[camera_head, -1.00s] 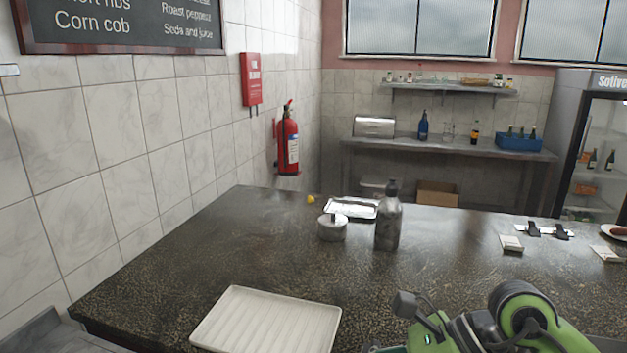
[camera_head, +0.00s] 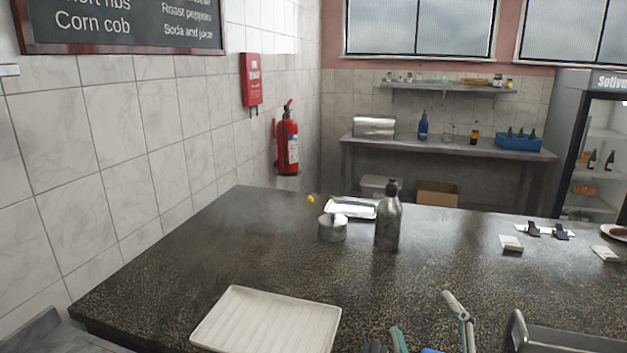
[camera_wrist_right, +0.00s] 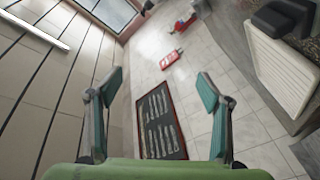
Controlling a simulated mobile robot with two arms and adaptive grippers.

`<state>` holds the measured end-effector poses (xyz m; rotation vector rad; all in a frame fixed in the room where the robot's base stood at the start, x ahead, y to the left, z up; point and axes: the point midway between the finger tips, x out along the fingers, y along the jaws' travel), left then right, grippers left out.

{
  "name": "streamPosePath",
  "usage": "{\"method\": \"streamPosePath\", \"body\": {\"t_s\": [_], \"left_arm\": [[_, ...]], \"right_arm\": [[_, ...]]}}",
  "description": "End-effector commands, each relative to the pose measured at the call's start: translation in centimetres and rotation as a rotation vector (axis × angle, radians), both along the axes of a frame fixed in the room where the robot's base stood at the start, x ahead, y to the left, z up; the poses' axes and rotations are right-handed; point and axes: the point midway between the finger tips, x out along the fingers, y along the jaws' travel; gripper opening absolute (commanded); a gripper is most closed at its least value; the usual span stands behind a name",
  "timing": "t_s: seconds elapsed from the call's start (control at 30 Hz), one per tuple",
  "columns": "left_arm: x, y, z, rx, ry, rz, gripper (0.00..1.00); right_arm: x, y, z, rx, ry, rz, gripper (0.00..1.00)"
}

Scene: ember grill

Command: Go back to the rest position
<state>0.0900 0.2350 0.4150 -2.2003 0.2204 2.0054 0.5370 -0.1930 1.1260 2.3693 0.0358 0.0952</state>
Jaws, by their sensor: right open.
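My right gripper (camera_head: 428,322) shows at the bottom edge of the head view, right of the white ribbed tray, with its two grey-green fingers pointing up. In the right wrist view its fingers (camera_wrist_right: 160,86) stand wide apart with nothing between them. It is open and empty. Most of the right arm lies below the head view's frame. My left gripper is not in view.
The white tray (camera_head: 268,322) lies at the dark counter's (camera_head: 170,270) near edge. Farther back stand a lidded pot (camera_head: 332,229), a grey bottle (camera_head: 388,222) and a metal tray (camera_head: 350,207). A grey metal piece (camera_head: 570,340) is at lower right.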

Motion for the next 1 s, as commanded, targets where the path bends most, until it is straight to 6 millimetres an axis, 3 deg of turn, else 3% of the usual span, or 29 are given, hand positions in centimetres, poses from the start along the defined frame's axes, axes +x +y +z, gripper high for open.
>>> {"method": "streamPosePath", "body": {"t_s": [0.03, 0.1, 0.2, 0.3, 0.5, 0.67, 0.87, 1.0], "left_arm": [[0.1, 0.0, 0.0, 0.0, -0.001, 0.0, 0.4], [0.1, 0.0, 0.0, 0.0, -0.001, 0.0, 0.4], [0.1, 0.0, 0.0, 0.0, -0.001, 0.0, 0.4], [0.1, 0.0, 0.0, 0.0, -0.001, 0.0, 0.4], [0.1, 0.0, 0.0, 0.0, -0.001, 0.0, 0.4], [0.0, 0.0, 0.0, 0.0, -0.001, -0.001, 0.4], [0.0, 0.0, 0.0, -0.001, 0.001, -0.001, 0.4], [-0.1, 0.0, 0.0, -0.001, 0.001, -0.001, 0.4]], "right_arm": [[-0.9, -1.1, -3.6, 0.071, 0.125, -0.048, 0.72], [-2.7, -2.4, -8.5, 0.158, 0.298, -0.112, 0.72], [-6.6, -3.3, -15.0, 0.267, 0.539, -0.193, 0.72], [-11.1, -3.3, -20.1, 0.351, 0.753, -0.259, 0.72], [-19.6, -2.3, -26.1, 0.458, 1.082, -0.347, 0.72], [-26.0, -1.1, -28.6, 0.517, 1.303, -0.397, 0.72], [-24.8, -0.9, -34.5, 0.508, 1.33, -0.405, 0.72], [-24.4, -0.8, -39.5, 0.501, 1.349, -0.409, 0.72]]}}
